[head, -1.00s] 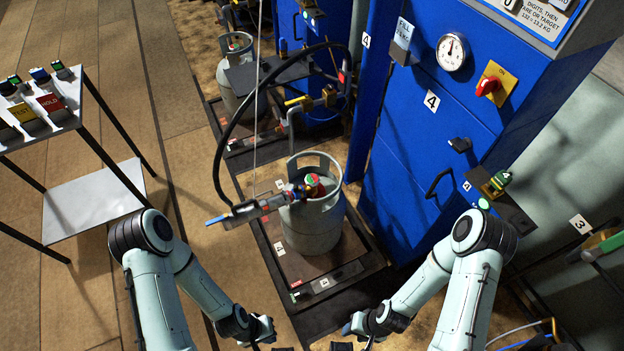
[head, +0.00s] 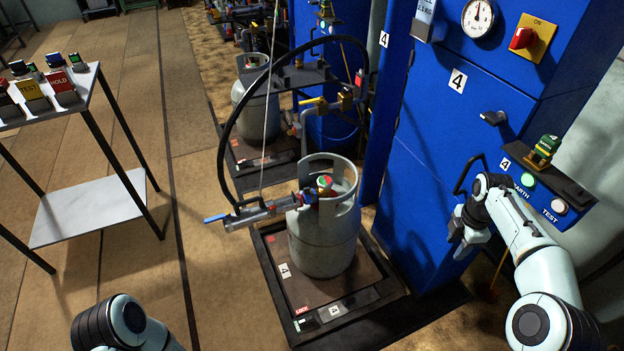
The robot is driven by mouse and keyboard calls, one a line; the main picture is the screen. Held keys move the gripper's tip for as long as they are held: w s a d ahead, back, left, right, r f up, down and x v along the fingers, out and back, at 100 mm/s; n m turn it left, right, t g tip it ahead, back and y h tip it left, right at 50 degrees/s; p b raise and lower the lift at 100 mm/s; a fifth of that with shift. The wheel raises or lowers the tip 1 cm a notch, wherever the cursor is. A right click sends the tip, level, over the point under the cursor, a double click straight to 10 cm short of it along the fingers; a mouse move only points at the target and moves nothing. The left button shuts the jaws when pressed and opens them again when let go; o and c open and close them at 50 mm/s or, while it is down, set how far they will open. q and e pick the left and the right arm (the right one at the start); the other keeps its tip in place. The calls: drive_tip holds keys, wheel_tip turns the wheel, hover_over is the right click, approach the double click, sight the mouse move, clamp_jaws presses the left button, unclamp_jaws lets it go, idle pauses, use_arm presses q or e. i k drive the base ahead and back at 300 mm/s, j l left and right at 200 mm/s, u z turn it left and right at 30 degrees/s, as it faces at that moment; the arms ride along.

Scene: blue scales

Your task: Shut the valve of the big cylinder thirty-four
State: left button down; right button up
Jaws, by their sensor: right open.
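A grey gas cylinder (head: 322,245) stands upright on the scale platform (head: 283,270) marked 4. Its valve, with a round red and green top (head: 324,182), sits inside the collar. A filling head (head: 262,212) with a blue lever (head: 214,218) is coupled at the valve, and a black hose (head: 222,150) arches up from it. No number thirty-four can be read on the cylinder. My right gripper (head: 461,238) is open and empty, in front of the blue cabinet, well to the right of the cylinder. My left arm shows at the bottom left; its gripper is out of view.
The blue cabinet (head: 440,150) carries a gauge (head: 478,17), a red switch (head: 523,38) and a shelf with buttons (head: 550,185). A second cylinder (head: 255,90) stands on a scale behind. A side table (head: 90,90) with HOLD and TEST blocks is at left. Floor between is clear.

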sight(325, 181)
drive_tip(key=i+l+u, duration=0.15)
drive_tip(key=u, duration=0.3)
drive_tip(key=i+l+u, duration=0.25)
drive_tip(key=u, duration=0.25)
drive_tip(key=l+u, duration=0.75)
